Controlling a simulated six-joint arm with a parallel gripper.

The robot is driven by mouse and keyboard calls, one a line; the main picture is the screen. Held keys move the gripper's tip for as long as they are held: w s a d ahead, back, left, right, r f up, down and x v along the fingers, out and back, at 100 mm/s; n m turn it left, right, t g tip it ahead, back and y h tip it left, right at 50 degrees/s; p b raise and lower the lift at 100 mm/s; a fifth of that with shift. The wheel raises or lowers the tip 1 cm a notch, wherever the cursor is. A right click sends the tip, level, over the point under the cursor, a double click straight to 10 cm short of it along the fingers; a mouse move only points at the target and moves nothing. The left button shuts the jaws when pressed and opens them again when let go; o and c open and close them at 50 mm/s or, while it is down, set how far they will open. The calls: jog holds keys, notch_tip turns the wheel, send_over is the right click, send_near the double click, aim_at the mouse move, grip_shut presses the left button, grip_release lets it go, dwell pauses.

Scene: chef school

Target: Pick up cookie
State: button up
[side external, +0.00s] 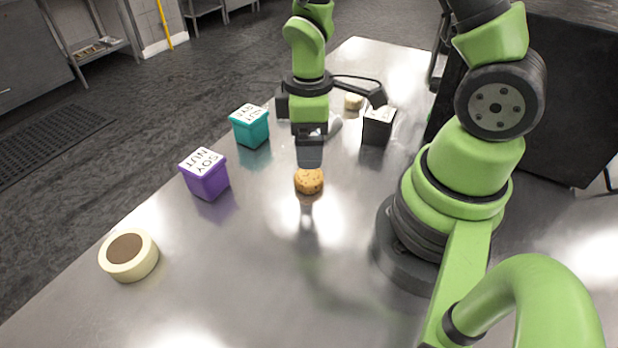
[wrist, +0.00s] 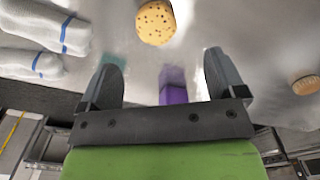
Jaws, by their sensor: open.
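The cookie (side external: 309,183) is round, golden brown with dark chips, and lies on the metal table in the side view. It also shows at the top of the wrist view (wrist: 155,23), beyond the fingertips. My gripper (side external: 310,158) points down in the side view, above and a little behind the cookie in the picture. In the wrist view its two dark fingers (wrist: 165,62) are spread wide with nothing between them. The gripper appears apart from the cookie. The exact height gap is hard to tell.
A purple box (side external: 205,178) and a teal box (side external: 250,128) stand left. A black box (side external: 378,128) and a small cream object (side external: 353,102) stand behind. A cream ring with a brown centre (side external: 128,257) lies front left. White blue-striped objects (wrist: 40,35) lie left in the wrist view.

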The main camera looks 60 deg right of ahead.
aim_at(306, 174)
notch_tip(306, 174, down, 4)
jog(key=shift+r, duration=0.1)
jog(key=shift+w+d+f, duration=0.1)
jog(key=shift+w+f, duration=0.1)
jog(key=shift+f, duration=1.2)
jog(key=shift+w+f, duration=0.15)
jog(key=shift+f, duration=1.2)
jog(key=c, duration=1)
jog(key=shift+r, duration=0.1)
